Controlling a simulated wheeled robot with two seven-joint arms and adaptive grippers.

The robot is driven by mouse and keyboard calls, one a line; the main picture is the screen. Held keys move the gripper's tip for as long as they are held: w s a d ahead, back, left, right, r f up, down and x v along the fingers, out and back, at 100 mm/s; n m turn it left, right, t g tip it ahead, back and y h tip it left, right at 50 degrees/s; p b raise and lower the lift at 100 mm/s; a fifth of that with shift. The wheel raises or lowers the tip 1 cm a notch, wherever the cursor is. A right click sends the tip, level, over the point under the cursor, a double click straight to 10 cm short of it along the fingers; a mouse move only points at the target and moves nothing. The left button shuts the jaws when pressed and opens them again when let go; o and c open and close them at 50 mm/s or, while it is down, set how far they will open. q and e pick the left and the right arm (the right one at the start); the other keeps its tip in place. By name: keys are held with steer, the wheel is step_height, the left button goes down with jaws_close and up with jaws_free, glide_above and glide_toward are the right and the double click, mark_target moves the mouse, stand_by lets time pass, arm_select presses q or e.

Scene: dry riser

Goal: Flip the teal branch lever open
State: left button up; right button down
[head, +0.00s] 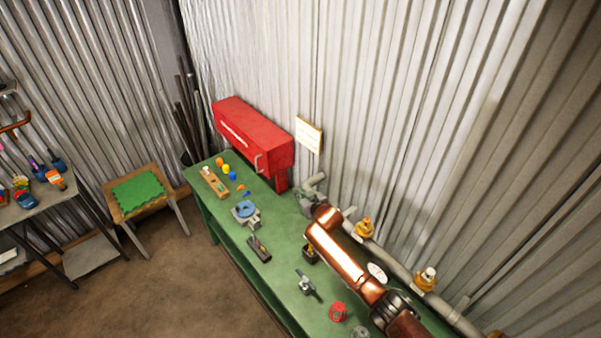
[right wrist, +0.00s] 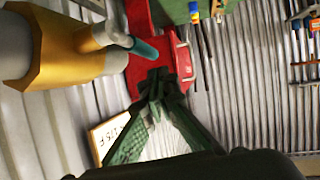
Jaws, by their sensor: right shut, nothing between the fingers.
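The teal lever (right wrist: 142,48) shows in the right wrist view as a short teal piece, beside a grey pipe stub and a brass fitting (right wrist: 55,50). My right gripper (right wrist: 157,82) is shut and empty, its dark fingertips close to the teal piece in the picture; I cannot tell whether they touch. In the head view my right gripper (head: 305,198) is small, at the end of my copper-coloured arm. The teal lever cannot be made out there. My left gripper is out of view.
A grey pipe (head: 397,270) with brass valves (head: 365,229) runs along the corrugated wall. A red box (head: 252,135) stands at the back of the green bench (head: 280,272), with a white sign (head: 309,135) beside it. Several small parts lie on the bench.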

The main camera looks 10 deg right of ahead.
steer(key=s+a+r, duration=0.1)
steer(key=s+r, duration=0.1)
steer(key=r, duration=0.9)
steer(key=s+a+r+b, duration=0.1)
steer(key=a+r, duration=0.1)
steer(key=r, duration=0.9)
steer(key=shift+s+r, duration=0.25)
steer(key=shift+s, duration=0.1)
